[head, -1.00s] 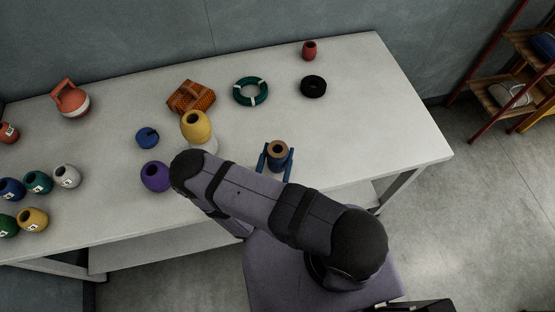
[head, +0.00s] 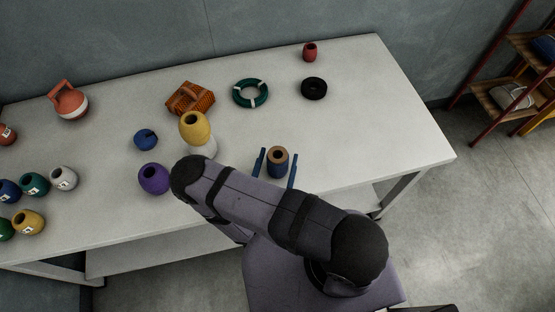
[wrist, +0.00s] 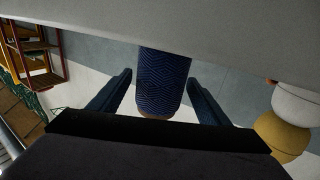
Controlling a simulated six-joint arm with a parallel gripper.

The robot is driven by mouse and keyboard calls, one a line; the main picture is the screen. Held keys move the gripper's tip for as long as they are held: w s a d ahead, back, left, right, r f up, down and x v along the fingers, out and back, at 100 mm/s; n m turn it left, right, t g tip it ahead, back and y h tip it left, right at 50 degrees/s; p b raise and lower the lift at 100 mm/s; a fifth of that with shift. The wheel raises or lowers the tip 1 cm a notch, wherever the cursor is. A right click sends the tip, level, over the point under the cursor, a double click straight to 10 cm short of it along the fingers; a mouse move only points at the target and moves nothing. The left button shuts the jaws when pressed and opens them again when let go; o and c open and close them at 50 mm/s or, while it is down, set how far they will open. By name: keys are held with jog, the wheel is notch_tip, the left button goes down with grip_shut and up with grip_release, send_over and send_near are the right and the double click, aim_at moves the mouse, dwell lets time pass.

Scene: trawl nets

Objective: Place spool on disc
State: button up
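The spool (head: 277,164) is dark blue with a tan top and stands upright near the table's front edge. In the wrist view the spool (wrist: 163,82) shows a patterned blue side. My gripper (head: 278,157) is open, with one blue finger on each side of the spool and a gap to each. The same gaps show around my gripper (wrist: 160,76) in the wrist view. A black round piece (head: 314,88), which looks like the disc, lies flat farther back and to the right, with nothing on it.
On the table (head: 380,120), a teal ring (head: 240,87) and orange basket (head: 191,98) lie behind the spool. A red pot (head: 310,52) stands at the back.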

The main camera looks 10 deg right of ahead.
aim_at(274, 171)
jog(key=shift+a, duration=0.1)
jog(key=shift+f+b+v, duration=0.15)
jog(key=shift+b+v, duration=0.65)
jog(key=shift+v, duration=0.5)
jog(key=shift+f+b+v, duration=0.15)
jog(key=shift+b+v, duration=0.65)
jog(key=shift+v, duration=0.5)
jog(key=shift+b+v, duration=0.3)
jog(key=shift+v, duration=0.7)
jog(key=shift+o, duration=0.4)
jog(key=shift+r, duration=0.15)
jog(key=shift+s+a+f+b, duration=0.45)
jog(key=shift+s+f+b, duration=0.15)
jog(key=shift+b, duration=0.45)
jog(key=shift+s+a, duration=0.1)
jog(key=shift+s, duration=0.15)
jog(key=shift+p+x, duration=0.35)
jog(key=shift+x, duration=0.8)
